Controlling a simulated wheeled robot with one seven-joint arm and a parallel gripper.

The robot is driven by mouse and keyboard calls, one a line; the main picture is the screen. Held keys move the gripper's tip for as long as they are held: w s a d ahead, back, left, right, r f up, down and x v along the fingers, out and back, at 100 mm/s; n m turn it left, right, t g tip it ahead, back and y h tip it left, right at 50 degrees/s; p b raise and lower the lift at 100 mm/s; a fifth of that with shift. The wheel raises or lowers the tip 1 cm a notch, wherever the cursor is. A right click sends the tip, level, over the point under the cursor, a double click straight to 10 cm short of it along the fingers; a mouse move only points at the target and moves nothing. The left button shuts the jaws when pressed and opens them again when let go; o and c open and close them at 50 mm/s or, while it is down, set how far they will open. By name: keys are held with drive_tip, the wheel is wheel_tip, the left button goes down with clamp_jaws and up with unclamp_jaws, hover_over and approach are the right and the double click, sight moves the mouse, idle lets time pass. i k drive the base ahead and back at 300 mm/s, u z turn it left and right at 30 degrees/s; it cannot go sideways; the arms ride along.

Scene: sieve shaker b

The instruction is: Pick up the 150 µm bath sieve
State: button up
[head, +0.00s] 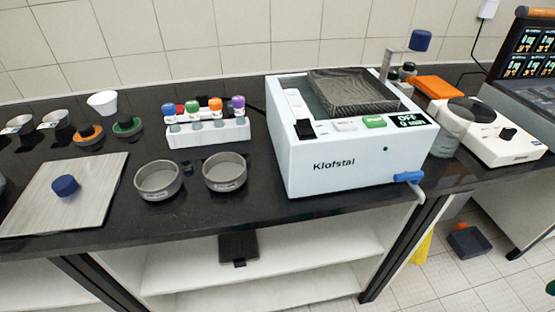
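Two round grey metal sieves stand upright side by side on the dark bench, left of the white Klofstal bath. The left sieve (158,193) is near the bench's front edge. The right sieve (224,186) stands just right of it and a little further back. Each has a small label on its front wall, too small to read, so I cannot tell which is 150 µm. The Klofstal bath (350,160) has a dark, textured rectangular piece (357,92) on top, and its display reads OFF and 0 min. My gripper is not in view.
A white rack (208,133) with colour-capped bottles stands behind the sieves. A pale board (95,195) with a blue knob-like object (65,185) lies left. A blue-handled tap (408,178) juts from the bath's front right. A white instrument (490,135) stands further right.

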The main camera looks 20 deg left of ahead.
sight(223, 172)
drive_tip(key=z, duration=1.2)
drive_tip(key=k, duration=0.85)
drive_tip(key=u, duration=0.8)
drive_tip(key=i, duration=0.2)
drive_tip(key=u, duration=0.25)
